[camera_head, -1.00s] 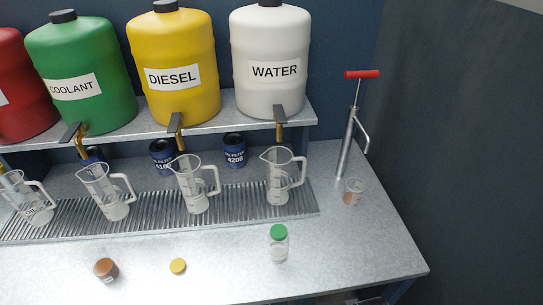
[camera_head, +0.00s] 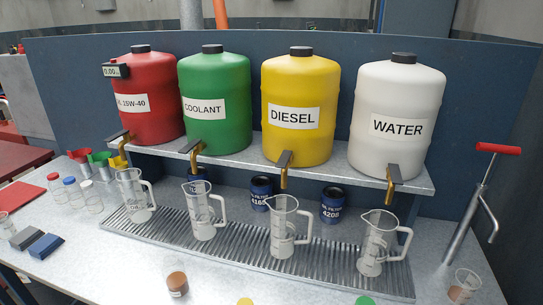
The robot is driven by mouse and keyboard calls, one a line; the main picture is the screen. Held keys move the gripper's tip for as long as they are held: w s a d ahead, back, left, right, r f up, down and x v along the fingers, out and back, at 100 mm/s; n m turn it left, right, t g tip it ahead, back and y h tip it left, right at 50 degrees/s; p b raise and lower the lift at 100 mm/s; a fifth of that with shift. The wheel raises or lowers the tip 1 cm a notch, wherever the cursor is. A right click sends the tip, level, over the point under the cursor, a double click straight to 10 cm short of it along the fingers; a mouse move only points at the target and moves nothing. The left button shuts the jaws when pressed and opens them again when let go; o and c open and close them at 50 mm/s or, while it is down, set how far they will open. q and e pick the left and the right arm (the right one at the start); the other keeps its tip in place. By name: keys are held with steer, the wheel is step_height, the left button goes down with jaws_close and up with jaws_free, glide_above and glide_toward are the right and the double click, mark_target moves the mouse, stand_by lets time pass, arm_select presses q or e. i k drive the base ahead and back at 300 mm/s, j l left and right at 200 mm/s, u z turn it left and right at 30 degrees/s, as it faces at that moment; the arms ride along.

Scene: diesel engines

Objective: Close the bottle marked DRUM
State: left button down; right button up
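No label reading DRUM is legible. A small jar with a brown top or contents (camera_head: 177,284) stands at the front of the table; I cannot tell if it is open. A yellow round lid (camera_head: 245,301) is cut by the bottom edge to its right. A green cap (camera_head: 365,300) also shows at the bottom edge, its bottle out of frame. A clear cup with brown contents (camera_head: 464,285) stands at the right. Neither gripper is in view.
Red (camera_head: 148,105), green (camera_head: 215,105), yellow (camera_head: 300,105) and white (camera_head: 398,120) drums stand on a shelf (camera_head: 240,162). Several measuring jugs stand on a ribbed tray (camera_head: 325,258). Blue filters (camera_head: 332,205) stand behind. A hand pump (camera_head: 466,225) stands at right.

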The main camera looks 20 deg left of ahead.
mark_target(174, 275)
steer(key=u, duration=1.45)
